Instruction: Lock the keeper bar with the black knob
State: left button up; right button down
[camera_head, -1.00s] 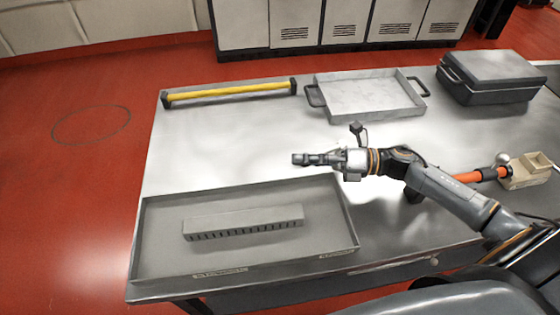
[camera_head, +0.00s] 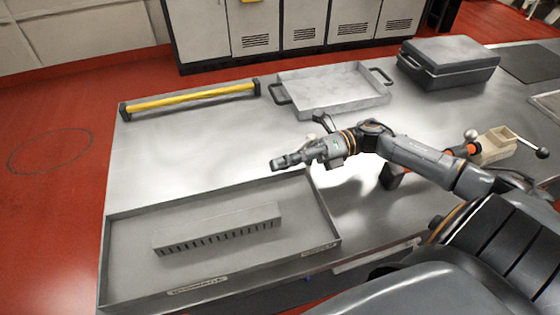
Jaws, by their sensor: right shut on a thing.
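A beige block (camera_head: 497,144) stands at the right of the table. A lever on it ends in a black knob (camera_head: 541,152); a grey ball (camera_head: 470,135) shows at its left. A short orange piece (camera_head: 461,150) beside the block is mostly hidden behind my right arm. No bar is clearly recognisable as the keeper bar. My right gripper (camera_head: 279,163) is above the table near the grey tray's back edge, pointing left, well away from the black knob. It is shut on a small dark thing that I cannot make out. My left gripper is not in view.
A shallow grey tray (camera_head: 125,275) at the front holds a long slotted grey block (camera_head: 216,229). A yellow bar (camera_head: 190,97) with black ends lies at the back left. A handled metal tray (camera_head: 335,94) and a dark case (camera_head: 447,62) stand behind. The table's left middle is clear.

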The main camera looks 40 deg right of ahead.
jog(key=c, duration=1.4)
grip_release()
jog(key=shift+d, duration=0.1)
jog(key=o, duration=0.3)
jog(key=shift+s+d+r, duration=0.1)
jog(key=shift+s+d, duration=0.05)
jog(key=shift+s, duration=0.05)
jog(key=shift+o, duration=0.4)
jog(key=shift+s+d, duration=0.15)
jog(key=shift+s, duration=0.05)
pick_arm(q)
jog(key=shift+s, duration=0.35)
pick_arm(e)
jog(key=shift+w, duration=0.1)
jog(key=shift+d, duration=0.1)
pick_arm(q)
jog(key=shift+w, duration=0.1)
pick_arm(e)
jog(key=v, duration=1.1)
jog(key=shift+d, duration=0.35)
